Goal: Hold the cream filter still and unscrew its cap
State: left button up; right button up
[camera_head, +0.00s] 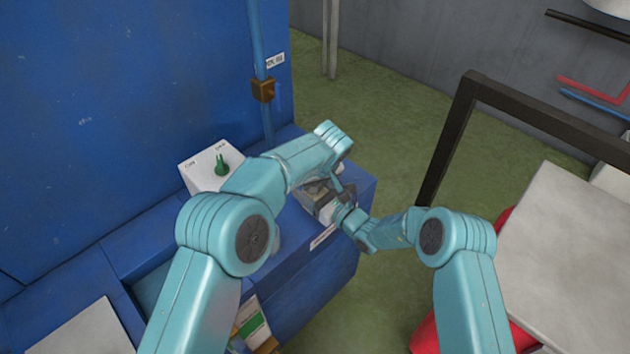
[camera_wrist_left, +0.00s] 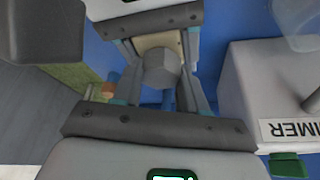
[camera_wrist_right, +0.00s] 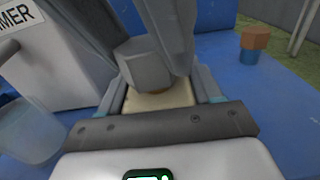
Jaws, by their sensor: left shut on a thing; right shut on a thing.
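The cream filter (camera_wrist_right: 160,101) sits between the fingers of my right gripper (camera_wrist_right: 158,85), close to its palm. It also shows in the left wrist view (camera_wrist_left: 152,42), in front of the right gripper's palm. Its grey six-sided cap (camera_wrist_right: 143,66) is flanked by the dark fingers of my left gripper (camera_wrist_left: 162,75), which is shut on it; the cap also shows in the left wrist view (camera_wrist_left: 161,69). The two grippers face each other. In the head view, the left gripper (camera_head: 322,188) and right gripper (camera_head: 345,212) meet over the blue bench corner, largely hiding the filter.
A white box with a green knob (camera_head: 210,165) stands on the blue bench (camera_head: 315,258), left of the grippers. A blue pipe with a brown fitting (camera_head: 263,89) rises behind. A clear container (camera_wrist_right: 28,130) is close by. A grey tabletop (camera_head: 575,255) and dark frame (camera_head: 462,125) are at right.

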pick_arm(q)
jog(key=shift+r, duration=1.4)
jog(key=shift+r, duration=2.4)
pick_arm(e)
jog(key=o, duration=1.6)
jog(key=shift+v, duration=6.05)
